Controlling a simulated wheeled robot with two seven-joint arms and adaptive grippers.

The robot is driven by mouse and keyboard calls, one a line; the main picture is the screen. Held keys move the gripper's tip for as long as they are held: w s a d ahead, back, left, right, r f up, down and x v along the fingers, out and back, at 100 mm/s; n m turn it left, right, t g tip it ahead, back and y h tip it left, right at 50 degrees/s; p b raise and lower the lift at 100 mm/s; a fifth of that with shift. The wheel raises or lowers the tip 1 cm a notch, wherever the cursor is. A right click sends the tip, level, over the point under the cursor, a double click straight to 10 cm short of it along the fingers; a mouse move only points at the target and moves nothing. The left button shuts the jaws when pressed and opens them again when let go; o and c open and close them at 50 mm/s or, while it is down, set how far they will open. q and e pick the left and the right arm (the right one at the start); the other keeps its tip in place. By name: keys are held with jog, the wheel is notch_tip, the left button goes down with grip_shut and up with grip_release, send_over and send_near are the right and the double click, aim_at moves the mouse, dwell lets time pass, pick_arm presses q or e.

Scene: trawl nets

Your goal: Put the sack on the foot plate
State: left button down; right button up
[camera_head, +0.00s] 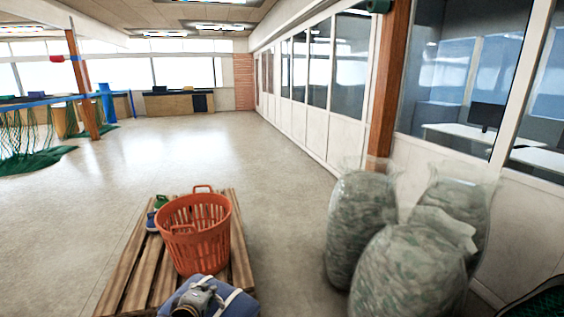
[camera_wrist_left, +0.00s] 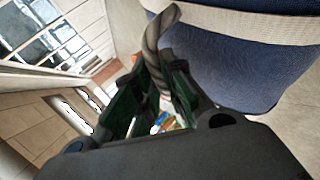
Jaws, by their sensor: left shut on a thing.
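The blue sack (camera_head: 236,304) with a pale band shows at the bottom of the head view, partly cut off by the frame edge. My left gripper (camera_head: 198,296) is over it. In the left wrist view the sack (camera_wrist_left: 225,65) fills the upper right, with a white band across it. There my left gripper (camera_wrist_left: 152,85) is shut on the sack's grey twisted strap, which rises between the fingers. Whether the sack's underside touches anything is hidden. I cannot make out a foot plate in either view. My right gripper is not in view.
An orange basket (camera_head: 195,235) stands on a wooden slatted pallet (camera_head: 128,268), with small blue and green items beside it. Several clear bags of green-grey material (camera_head: 408,270) stand at the right by the wall. Green nets (camera_head: 35,160) hang at the left. The floor beyond is clear.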

pick_arm(q)
jog(key=shift+w+r, duration=0.3)
jog(key=shift+r, duration=0.45)
jog(key=shift+s+f, duration=1)
jog(key=shift+f, duration=0.35)
jog(key=shift+s+f, duration=0.95)
jog(key=shift+f, duration=0.45)
jog(key=shift+s+f, duration=1)
jog(key=shift+f, duration=0.35)
jog(key=shift+f+m+h, duration=0.15)
jog(key=shift+m+h, duration=0.85)
